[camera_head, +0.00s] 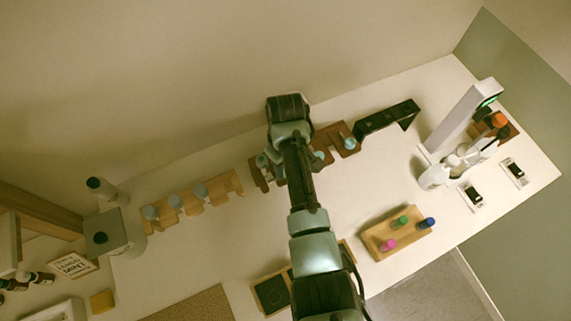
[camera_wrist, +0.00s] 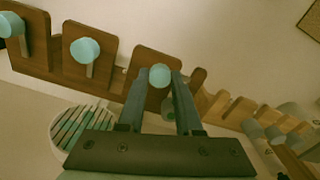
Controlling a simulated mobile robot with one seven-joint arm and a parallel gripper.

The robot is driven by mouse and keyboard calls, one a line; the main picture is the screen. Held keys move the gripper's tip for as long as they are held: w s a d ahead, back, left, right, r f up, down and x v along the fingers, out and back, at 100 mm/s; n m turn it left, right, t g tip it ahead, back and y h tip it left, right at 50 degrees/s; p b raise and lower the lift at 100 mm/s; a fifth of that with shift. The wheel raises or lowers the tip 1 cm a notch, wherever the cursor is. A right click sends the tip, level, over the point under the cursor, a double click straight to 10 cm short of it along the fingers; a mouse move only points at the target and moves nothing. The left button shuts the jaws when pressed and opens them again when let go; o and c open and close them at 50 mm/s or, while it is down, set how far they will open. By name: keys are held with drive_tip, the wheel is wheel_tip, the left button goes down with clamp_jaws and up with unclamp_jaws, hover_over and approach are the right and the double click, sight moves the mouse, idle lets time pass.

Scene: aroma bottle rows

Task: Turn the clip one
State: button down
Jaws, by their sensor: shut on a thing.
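A dark brown wooden rack with upright slotted panels stands near the back wall; its right part (camera_head: 335,135) shows in the head view and its panels (camera_wrist: 85,55) in the wrist view. Several teal round-ended clips sit along it, including one at the right (camera_head: 350,143), one in the middle (camera_head: 318,157) and one at the wrist view's left (camera_wrist: 84,49). My gripper (camera_wrist: 160,82) is shut on the teal clip (camera_wrist: 160,74) at the panel nearest the pale rack. The clip's round end shows between my fingertips; its lower part is hidden. My arm covers part of the rack in the head view.
A pale wooden rack (camera_head: 220,185) with several teal-topped items stands left of the dark one. A black stand (camera_head: 388,120) is to the right. A white device (camera_head: 455,125) stands at the far right.

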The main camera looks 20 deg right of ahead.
drive_tip(key=shift+w+r, duration=0.1)
drive_tip(key=c, duration=0.6)
unclamp_jaws()
wheel_tip(320, 180, up, 13)
drive_tip(key=shift+f+p, duration=0.1)
drive_tip(key=shift+p, duration=0.55)
